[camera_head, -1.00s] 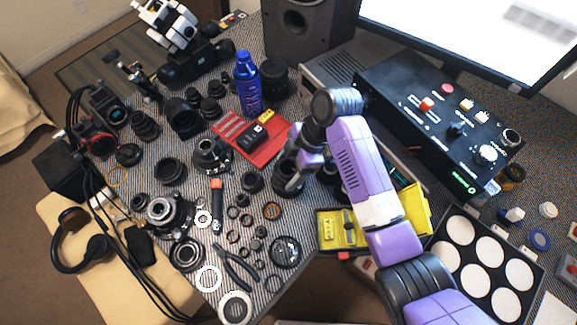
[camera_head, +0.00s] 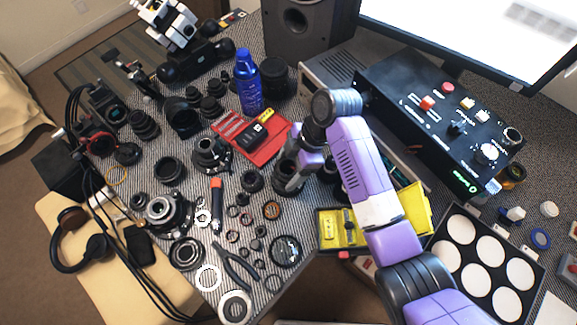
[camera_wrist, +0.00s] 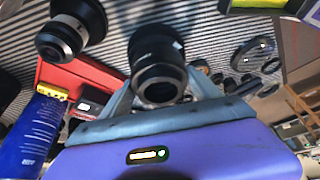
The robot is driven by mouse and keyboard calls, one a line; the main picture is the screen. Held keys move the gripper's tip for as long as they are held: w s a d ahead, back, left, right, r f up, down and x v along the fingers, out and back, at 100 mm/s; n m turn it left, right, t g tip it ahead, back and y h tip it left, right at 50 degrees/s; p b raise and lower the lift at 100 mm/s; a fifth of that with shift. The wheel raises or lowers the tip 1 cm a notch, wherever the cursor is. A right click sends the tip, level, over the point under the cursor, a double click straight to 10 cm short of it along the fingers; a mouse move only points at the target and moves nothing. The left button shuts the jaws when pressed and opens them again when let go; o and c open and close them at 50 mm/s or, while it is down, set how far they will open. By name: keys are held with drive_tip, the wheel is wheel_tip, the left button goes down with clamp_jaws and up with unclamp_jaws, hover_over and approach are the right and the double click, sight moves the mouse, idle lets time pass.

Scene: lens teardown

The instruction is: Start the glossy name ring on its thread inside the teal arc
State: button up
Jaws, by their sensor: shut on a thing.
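My gripper (camera_head: 287,187) is over a black lens barrel (camera_head: 289,168) in the middle of the table in the head view. In the wrist view the same upright barrel (camera_wrist: 153,48) shows between my two grey fingers (camera_wrist: 161,98). The fingers are shut on a dark ring, the glossy name ring (camera_wrist: 160,92), at the barrel's near end. Its edge cannot be told apart from the barrel, so I cannot tell whether it is seated or tilted. I cannot make out the teal arc.
A red tray (camera_head: 268,150) and a blue bottle (camera_head: 247,82) stand behind left of my gripper. Another lens part (camera_wrist: 72,32) is close by in the wrist view. A yellow case (camera_head: 338,232) lies to the front right. Loose rings and pliers (camera_head: 238,270) lie in front.

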drive_tip(key=o, duration=1.4)
drive_tip(key=shift+o, duration=0.2)
drive_tip(key=shift+b+v, duration=0.35)
drive_tip(key=shift+v, duration=3.55)
